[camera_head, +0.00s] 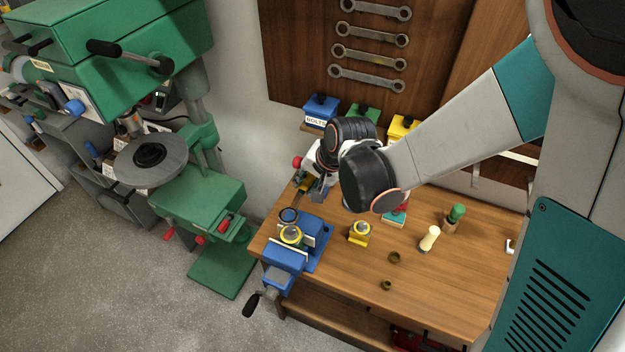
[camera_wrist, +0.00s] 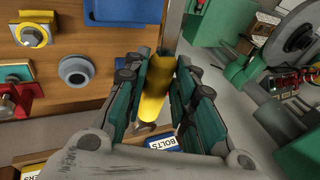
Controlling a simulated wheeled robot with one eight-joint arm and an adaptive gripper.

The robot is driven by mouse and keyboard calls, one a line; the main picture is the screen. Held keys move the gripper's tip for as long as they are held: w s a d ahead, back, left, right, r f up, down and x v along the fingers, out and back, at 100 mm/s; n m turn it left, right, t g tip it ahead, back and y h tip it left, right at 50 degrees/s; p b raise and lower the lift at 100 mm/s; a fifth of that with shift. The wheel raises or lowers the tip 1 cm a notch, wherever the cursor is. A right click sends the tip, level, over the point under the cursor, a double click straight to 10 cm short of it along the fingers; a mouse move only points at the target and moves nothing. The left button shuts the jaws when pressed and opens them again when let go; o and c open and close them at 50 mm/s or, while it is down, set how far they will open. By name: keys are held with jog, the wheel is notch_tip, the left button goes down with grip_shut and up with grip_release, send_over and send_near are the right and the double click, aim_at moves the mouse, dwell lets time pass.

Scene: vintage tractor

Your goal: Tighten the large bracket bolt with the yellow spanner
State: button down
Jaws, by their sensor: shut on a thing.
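My gripper (camera_head: 310,187) is shut on the yellow spanner (camera_wrist: 154,92), gripping its yellow handle between the finger pads. In the head view the spanner's dark ring end (camera_head: 288,215) points down toward the blue vise (camera_head: 283,262) at the bench's left edge. The ring end appears close to a round-topped yellow piece (camera_head: 291,235) in the vise jaws. I cannot tell whether they touch. I cannot clearly make out the large bracket bolt. In the wrist view the spanner's far end is out of sight, and part of the blue vise (camera_wrist: 122,10) shows at the top.
A yellow block (camera_head: 360,233), a teal block with a red top (camera_head: 395,218), a cream-handled tool (camera_head: 429,238) and a green-handled tool (camera_head: 455,215) stand on the wooden bench (camera_head: 450,270). A blue bolts bin (camera_head: 320,110) stands behind. A green drill press (camera_head: 205,200) is at left.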

jog(key=shift+f, duration=0.1)
notch_tip(320, 180, down, 5)
jog(key=b, duration=0.5)
dwell(0.3)
jog(key=shift+f+b, duration=1.1)
jog(key=shift+b, duration=0.65)
dwell(1.9)
jog(key=c, duration=2.2)
grip_release()
grip_shut()
jog(key=shift+s+d+m+t+h+b, duration=0.35)
jog(key=shift+s+d+m, duration=0.3)
jog(key=shift+m, duration=0.35)
jog(key=shift+s+d+m+t+h+b, duration=0.1)
jog(key=shift+s+d+m+t+h, duration=0.15)
jog(key=shift+s+d+m+h, duration=0.55)
